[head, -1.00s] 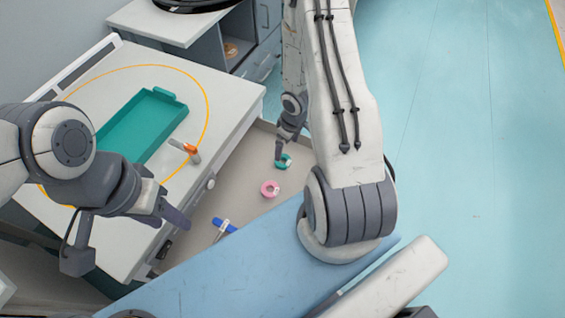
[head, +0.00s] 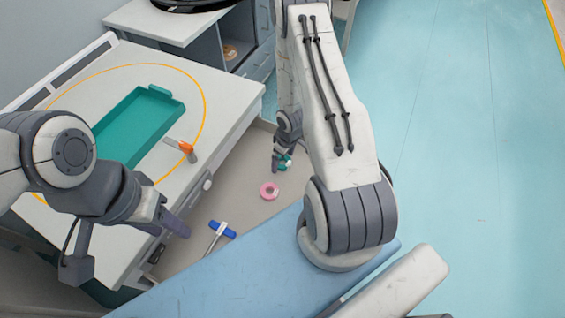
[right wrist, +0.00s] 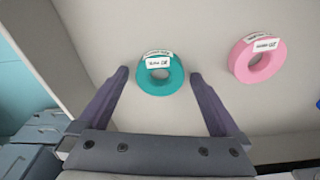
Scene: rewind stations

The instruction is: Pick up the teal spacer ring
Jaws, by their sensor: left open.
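The teal spacer ring (head: 286,162) lies on a beige surface and is partly hidden by my right gripper (head: 278,166) in the head view. In the right wrist view the teal ring (right wrist: 160,78) carries white labels and sits between the two spread fingertips of my right gripper (right wrist: 158,76). Gaps show on both sides of it, so the gripper is open and not holding it.
A pink ring (head: 269,191) lies close by; it also shows in the right wrist view (right wrist: 257,58). Drawers (head: 262,62) stand behind.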

